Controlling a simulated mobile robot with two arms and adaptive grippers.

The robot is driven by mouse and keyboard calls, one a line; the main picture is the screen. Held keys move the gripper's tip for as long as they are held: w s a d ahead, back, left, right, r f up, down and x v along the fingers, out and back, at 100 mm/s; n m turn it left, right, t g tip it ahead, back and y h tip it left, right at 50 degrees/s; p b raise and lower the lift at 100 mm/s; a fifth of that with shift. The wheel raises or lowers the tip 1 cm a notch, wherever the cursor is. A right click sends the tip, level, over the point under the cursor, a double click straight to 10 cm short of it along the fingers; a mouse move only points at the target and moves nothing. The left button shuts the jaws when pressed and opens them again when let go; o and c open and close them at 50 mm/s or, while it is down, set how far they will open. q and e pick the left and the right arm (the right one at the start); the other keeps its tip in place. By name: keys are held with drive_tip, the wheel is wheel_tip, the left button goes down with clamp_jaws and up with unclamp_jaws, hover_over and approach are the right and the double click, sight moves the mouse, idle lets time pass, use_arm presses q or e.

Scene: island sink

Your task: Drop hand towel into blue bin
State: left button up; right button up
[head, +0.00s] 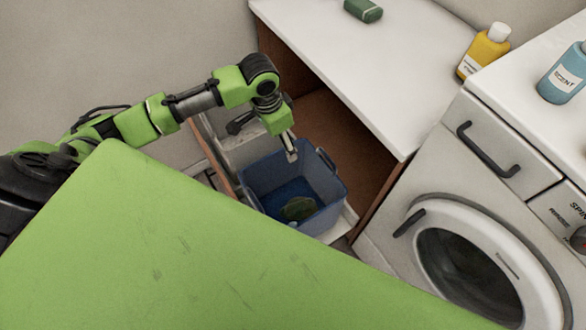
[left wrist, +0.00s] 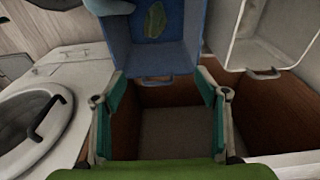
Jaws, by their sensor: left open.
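The blue bin (head: 262,172) stands in the open space under the white counter, on a pale pull-out base. A flat olive-green thing, seemingly the hand towel (head: 298,208), lies on the bin's floor; it also shows in the left wrist view (left wrist: 154,20). My left gripper (head: 291,154) hangs over the bin's back side, pointing down. In the left wrist view the fingers of my left gripper (left wrist: 160,84) are spread wide with nothing between them, and the blue bin (left wrist: 188,58) is beyond them. My right gripper is not in view.
A white bin (left wrist: 278,52) sits beside the blue one. A washing machine (head: 440,190) stands at the right. On top are a yellow bottle (head: 483,52) and a blue bottle (head: 563,75). A dark green block (head: 363,10) lies on the white counter (head: 350,70).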

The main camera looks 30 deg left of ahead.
use_arm(q)
drive_tip(key=shift+s+a+r, duration=0.1)
drive_tip(key=shift+s+r, duration=0.05)
drive_tip(key=shift+r, duration=0.95)
drive_tip(key=shift+s+a+r, duration=0.1)
drive_tip(key=shift+s+r, duration=0.05)
drive_tip(key=shift+r, duration=0.9)
